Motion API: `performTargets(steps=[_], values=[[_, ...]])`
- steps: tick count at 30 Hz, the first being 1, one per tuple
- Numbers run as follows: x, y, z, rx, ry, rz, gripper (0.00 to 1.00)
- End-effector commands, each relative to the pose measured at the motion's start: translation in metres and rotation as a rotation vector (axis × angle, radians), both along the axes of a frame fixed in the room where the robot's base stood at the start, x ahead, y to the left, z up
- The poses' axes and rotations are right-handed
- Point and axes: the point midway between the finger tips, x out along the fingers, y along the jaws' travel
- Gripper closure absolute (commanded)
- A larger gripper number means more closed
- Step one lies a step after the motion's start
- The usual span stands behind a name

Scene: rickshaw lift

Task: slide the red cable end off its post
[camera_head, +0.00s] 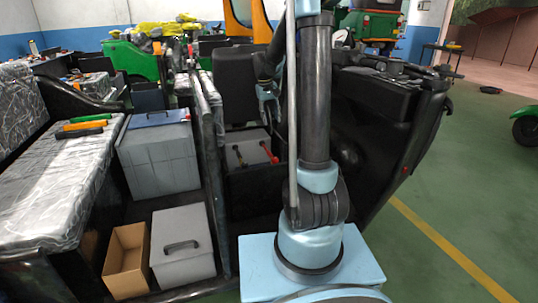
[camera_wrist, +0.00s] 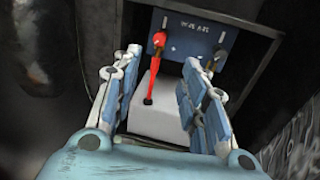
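The red cable end (camera_wrist: 158,40) is at the top left of the blue battery top (camera_wrist: 190,45) in the wrist view. Its red length runs down to a dark tip over the battery's pale side (camera_wrist: 165,110). My gripper (camera_wrist: 161,62) is open, its two fingers apart on either side of the red cable, with nothing held. Whether a finger touches the cable I cannot tell. A dark cable end (camera_wrist: 214,62) is at the battery's right, partly behind the right finger. In the head view the red cable (camera_head: 268,152) lies on the grey battery (camera_head: 248,148) below my gripper (camera_head: 266,92).
The battery sits in a dark, narrow bay with a black seat (camera_head: 238,85) behind. To the left are a large grey battery (camera_head: 158,160), a lidded grey box (camera_head: 182,248), an open cardboard box (camera_head: 127,262) and a plastic-covered bench (camera_head: 50,195) with tools.

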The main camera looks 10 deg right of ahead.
Motion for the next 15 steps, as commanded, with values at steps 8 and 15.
performTargets(steps=[8, 15], values=[[0.067, 0.013, -0.04, -0.025, 0.02, 0.018, 0.6], [0.103, 0.021, -0.07, -0.043, 0.034, 0.029, 0.6]])
